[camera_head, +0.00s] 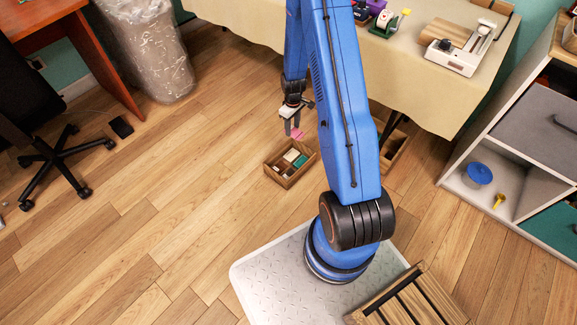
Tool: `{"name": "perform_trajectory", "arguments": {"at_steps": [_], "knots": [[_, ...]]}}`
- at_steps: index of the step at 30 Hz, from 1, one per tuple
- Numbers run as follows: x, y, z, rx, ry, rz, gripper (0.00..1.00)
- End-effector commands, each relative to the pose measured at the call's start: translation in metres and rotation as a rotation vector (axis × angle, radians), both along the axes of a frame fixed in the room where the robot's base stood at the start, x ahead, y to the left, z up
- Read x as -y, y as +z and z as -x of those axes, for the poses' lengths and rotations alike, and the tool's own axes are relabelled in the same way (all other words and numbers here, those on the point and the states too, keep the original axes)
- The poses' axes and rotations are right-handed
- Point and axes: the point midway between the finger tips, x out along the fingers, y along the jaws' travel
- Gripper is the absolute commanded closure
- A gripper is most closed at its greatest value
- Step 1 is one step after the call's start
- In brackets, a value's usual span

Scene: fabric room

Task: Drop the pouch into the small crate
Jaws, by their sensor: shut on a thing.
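My gripper (293,131) points down and is shut on a small pink thing, which looks like the pouch (299,135). It holds the pouch above the far side of a small wooden crate (276,176) on the floor. That crate has dividers, with white and dark green items in it. The gripper fingers partly hide the pouch. A second wooden crate (402,143) stands on the floor to the right, partly hidden behind my blue arm; I cannot tell which crate the task names.
A cloth-covered table (300,33) with several items stands at the back. A shelf unit (466,160) is at the right. A clear bin (150,55) and a black chair base (52,160) are at the left. The floor on the left is mostly free. A slatted wooden box (425,285) is at the front.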

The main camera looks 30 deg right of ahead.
Motion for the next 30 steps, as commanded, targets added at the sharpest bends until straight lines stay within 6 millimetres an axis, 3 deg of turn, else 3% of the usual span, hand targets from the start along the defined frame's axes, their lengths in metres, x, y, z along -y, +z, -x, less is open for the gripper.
{"name": "perform_trajectory", "arguments": {"at_steps": [3,9,30], "knots": [[-0.007,-0.036,0.02,-0.006,-0.018,-0.002,0.81],[-0.013,-0.069,0.041,-0.003,-0.038,-0.001,0.81],[-0.015,-0.128,0.047,0.0,-0.045,0.0,0.81]]}}
